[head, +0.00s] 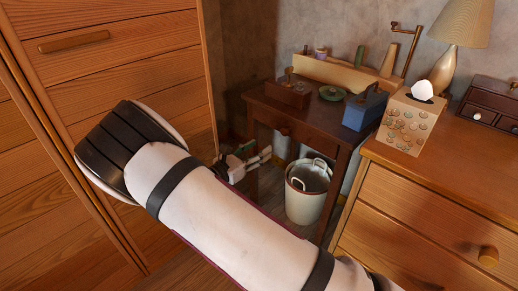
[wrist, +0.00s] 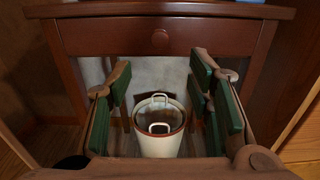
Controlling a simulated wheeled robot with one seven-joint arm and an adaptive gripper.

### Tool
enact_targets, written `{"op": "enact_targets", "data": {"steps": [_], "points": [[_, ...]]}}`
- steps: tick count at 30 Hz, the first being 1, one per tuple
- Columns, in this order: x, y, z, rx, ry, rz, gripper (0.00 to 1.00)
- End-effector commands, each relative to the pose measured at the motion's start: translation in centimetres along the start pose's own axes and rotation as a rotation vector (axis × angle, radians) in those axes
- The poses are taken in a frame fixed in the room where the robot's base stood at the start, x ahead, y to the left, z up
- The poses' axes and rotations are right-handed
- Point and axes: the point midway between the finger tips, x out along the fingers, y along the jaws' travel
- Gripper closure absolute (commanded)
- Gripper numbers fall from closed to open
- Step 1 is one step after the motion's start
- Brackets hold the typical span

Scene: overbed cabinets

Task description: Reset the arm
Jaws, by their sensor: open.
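My white arm with black bands crosses the front of the head view. My gripper (head: 258,156) is partly hidden behind the arm, low in front of the small dark table (head: 285,118). In the wrist view my gripper (wrist: 161,72) has its two green-padded fingers spread wide, with nothing between the pads. A cream bucket (wrist: 160,143) with two handles stands on the floor beyond the fingers, below the table's drawer. The bucket also shows in the head view (head: 306,203), right of the gripper and apart from it.
The small table carries a wooden box (head: 288,93), a green dish (head: 332,93) and a blue box (head: 364,108). A wooden dresser (head: 430,205) at right holds a tissue box (head: 408,122), a lamp (head: 460,25) and a small drawer chest (head: 490,103). A tall wooden cabinet (head: 130,70) stands at left.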

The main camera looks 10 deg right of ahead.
Motion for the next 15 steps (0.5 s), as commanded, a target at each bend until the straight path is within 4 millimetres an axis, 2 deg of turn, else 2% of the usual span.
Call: {"op": "enact_targets", "data": {"steps": [7, 10, 13, 15], "points": [[0.0, 0.0, 0.0, 0.001, 0.001, -0.001, 0.53], [0.4, -0.6, 0.6, 0.021, 0.013, -0.025, 0.53], [1.2, -2.4, 2.2, 0.081, 0.051, -0.098, 0.53], [2.0, -4.4, 3.8, 0.147, 0.091, -0.177, 0.53]]}}
